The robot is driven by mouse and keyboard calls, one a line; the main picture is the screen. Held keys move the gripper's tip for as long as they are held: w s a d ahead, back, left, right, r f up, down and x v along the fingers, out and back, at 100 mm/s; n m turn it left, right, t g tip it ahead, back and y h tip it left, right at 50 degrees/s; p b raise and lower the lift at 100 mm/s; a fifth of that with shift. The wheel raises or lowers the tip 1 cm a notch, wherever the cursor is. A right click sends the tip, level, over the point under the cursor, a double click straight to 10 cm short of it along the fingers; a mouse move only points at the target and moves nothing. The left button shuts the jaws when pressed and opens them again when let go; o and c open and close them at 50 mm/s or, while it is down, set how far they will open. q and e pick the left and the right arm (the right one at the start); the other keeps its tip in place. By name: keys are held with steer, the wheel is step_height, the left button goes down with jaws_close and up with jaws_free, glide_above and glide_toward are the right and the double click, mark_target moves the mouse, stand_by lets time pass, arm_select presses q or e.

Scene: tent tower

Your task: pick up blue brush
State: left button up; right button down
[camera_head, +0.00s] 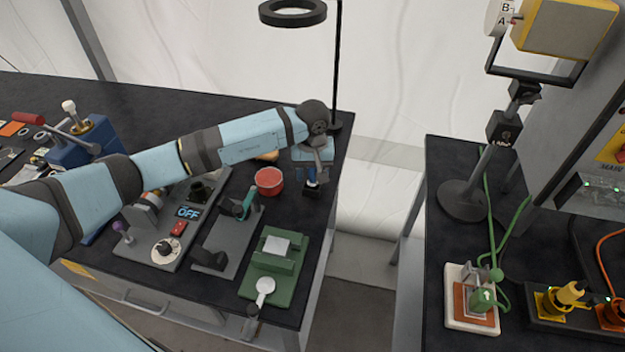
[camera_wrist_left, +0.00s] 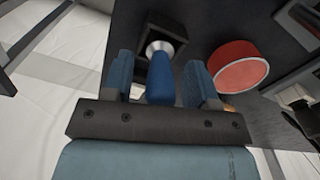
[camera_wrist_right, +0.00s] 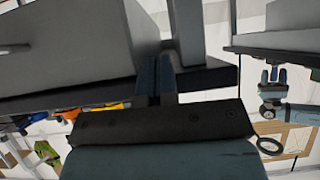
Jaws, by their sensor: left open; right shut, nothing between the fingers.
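The blue brush (camera_wrist_left: 160,78) shows its blue handle and a pale metal collar in the left wrist view, with its lower end in a dark square holder (camera_wrist_left: 176,30). In the head view a small part of the brush (camera_head: 311,175) shows below my left gripper (camera_head: 312,168). My left gripper (camera_wrist_left: 160,80) is open, with one finger on each side of the handle; I cannot tell whether they touch it. My right gripper (camera_wrist_right: 157,78) is shut and empty, in front of grey box-like surfaces, away from the brush.
A red round tin (camera_head: 269,181) stands left of the brush on the black table (camera_head: 225,105). A green device (camera_head: 275,262) and a grey plate with a teal-handled clamp (camera_head: 243,207) are nearer. The table's right edge is close to the brush. A gap separates it from the right table.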

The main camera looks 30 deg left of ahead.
arm_select(q)
steer(key=shift+f, duration=0.55)
jaws_close()
steer(key=shift+r, duration=0.25)
step_height(320, 180, up, 9)
steer(key=shift+f+b, duration=0.2)
steer(key=shift+b, duration=0.45)
steer(key=shift+r, duration=0.45)
